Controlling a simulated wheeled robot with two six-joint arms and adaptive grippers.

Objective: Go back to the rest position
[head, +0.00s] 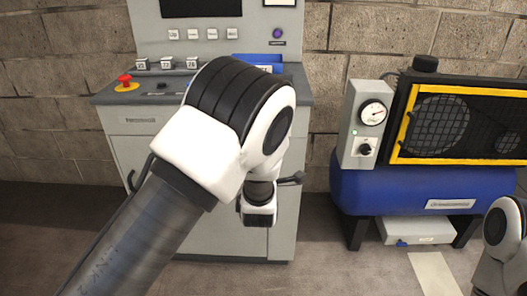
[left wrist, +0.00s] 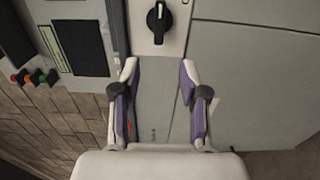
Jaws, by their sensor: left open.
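My left gripper (left wrist: 159,76) is open in the left wrist view, with its two purple-lined fingers spread and nothing between them. A grey panel with a black rotary knob (left wrist: 158,20) shows beyond the fingertips. I cannot tell how far off it is. In the head view my left arm (head: 240,130) comes in from the lower left and reaches up across the middle. Its gripper cannot be made out there. Part of my right arm (head: 503,235) shows at the lower right edge. My right gripper is not in view.
A grey control console (head: 150,150) with a red emergency button (head: 125,79) stands behind my left arm, partly hidden by it. A blue compressor tank (head: 400,190) with a gauge box (head: 361,125) stands at the right. Open floor (head: 335,245) lies in front of them.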

